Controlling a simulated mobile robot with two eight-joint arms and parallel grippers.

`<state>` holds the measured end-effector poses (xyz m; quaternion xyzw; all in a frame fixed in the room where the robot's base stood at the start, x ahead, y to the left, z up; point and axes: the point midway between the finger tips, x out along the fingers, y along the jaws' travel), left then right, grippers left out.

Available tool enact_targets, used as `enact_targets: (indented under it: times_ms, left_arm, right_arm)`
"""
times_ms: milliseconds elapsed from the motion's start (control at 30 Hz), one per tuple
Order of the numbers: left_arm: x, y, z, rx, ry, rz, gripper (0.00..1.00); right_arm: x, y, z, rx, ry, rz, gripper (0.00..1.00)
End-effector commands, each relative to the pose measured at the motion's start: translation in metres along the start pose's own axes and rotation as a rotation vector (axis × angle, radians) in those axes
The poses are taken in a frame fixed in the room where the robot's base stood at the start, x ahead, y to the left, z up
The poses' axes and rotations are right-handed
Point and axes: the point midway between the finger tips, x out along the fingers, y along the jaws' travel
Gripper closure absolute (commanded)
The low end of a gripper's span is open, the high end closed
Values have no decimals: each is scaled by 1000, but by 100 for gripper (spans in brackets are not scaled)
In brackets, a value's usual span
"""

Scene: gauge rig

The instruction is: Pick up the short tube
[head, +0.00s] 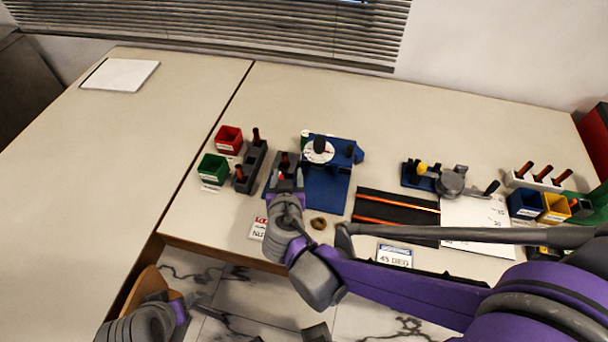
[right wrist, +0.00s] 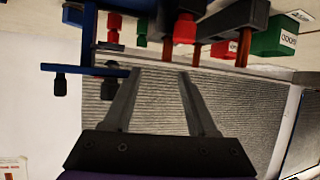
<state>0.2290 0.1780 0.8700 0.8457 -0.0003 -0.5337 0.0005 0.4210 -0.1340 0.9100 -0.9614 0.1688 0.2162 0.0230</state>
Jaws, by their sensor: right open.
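In the grey rack (head: 252,163) at left, the front tube (head: 240,173) looks lower than the back tube (head: 256,136). I cannot tell for sure which is the short tube. My right gripper (head: 285,184) is over the dark block beside the blue fixture, partly hiding it and a tube there (head: 284,158). In the right wrist view its fingers (right wrist: 160,72) are apart and empty, with a red-topped piece (right wrist: 184,29) and copper tubes (right wrist: 243,46) beyond them. My left arm shows at the bottom left; its fingers are unclear.
The blue fixture (head: 325,188) with a dial stands right of my gripper. A brown ring (head: 318,223) lies in front. A black mat (head: 392,211) holds orange rods. The left table is mostly clear.

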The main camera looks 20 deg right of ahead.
Motion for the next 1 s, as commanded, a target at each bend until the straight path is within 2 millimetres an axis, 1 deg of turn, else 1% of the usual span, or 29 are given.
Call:
enact_targets:
  times_ms: [33,133,400,633,800,900,1000]
  left_arm:
    - [2,0,1,0,-1,0,50]
    - [3,0,2,0,-1,0,50]
    - [7,0,4,0,-3,0,50]
    - [8,0,5,0,-3,0,50]
    - [10,0,7,0,-4,0,50]
    - [11,0,7,0,-4,0,50]
    - [11,0,7,0,-4,0,50]
  right_arm:
    - [2,-8,0,9,22,-11,42]
    - [8,-14,-2,21,46,-19,42]
    - [49,-14,-4,23,47,-17,42]
    - [66,-15,-3,23,47,-18,42]
    - [90,-20,1,23,46,-18,42]
    - [103,-20,0,23,47,-18,42]
    - [110,-20,0,22,47,-19,42]
